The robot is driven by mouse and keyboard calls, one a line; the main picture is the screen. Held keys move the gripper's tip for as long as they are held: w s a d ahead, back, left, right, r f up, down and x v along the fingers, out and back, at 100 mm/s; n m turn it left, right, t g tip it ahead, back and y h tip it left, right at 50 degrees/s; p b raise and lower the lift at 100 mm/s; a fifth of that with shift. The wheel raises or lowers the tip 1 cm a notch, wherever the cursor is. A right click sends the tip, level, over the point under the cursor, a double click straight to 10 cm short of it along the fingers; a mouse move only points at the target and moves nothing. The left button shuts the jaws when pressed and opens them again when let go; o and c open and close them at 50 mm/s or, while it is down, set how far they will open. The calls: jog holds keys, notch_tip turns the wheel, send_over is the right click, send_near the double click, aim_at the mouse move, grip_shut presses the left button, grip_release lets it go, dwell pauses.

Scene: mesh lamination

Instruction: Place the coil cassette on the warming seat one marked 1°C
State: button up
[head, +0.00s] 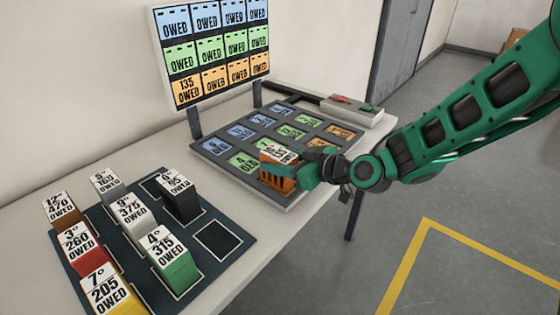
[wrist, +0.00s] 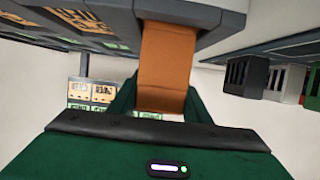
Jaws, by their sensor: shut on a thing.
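The orange coil cassette (head: 277,178) has a white label on top, too small to read surely. My gripper (head: 300,172) is shut on it, reaching in from the right. In the head view the cassette is at the near corner of the dark seat tray (head: 283,200), at the near end of the orange seat row, and covers what lies under it. In the wrist view the cassette (wrist: 165,65) shows between my fingers against the tray's edge (wrist: 215,25). I cannot tell whether it is fully seated. The seat marked 1°C cannot be picked out.
A dark mat (head: 150,262) at the left front holds several labelled cassettes, including a green one (head: 174,266) and a black one (head: 181,203), plus empty outlined spots. A board (head: 215,50) of blue, green and orange cards stands behind the tray. A grey control box (head: 352,112) sits beyond it.

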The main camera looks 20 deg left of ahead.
jog(key=o, duration=1.6)
jog(key=shift+c, duration=0.2)
jog(key=v, duration=1.2)
jog(key=shift+s, duration=0.1)
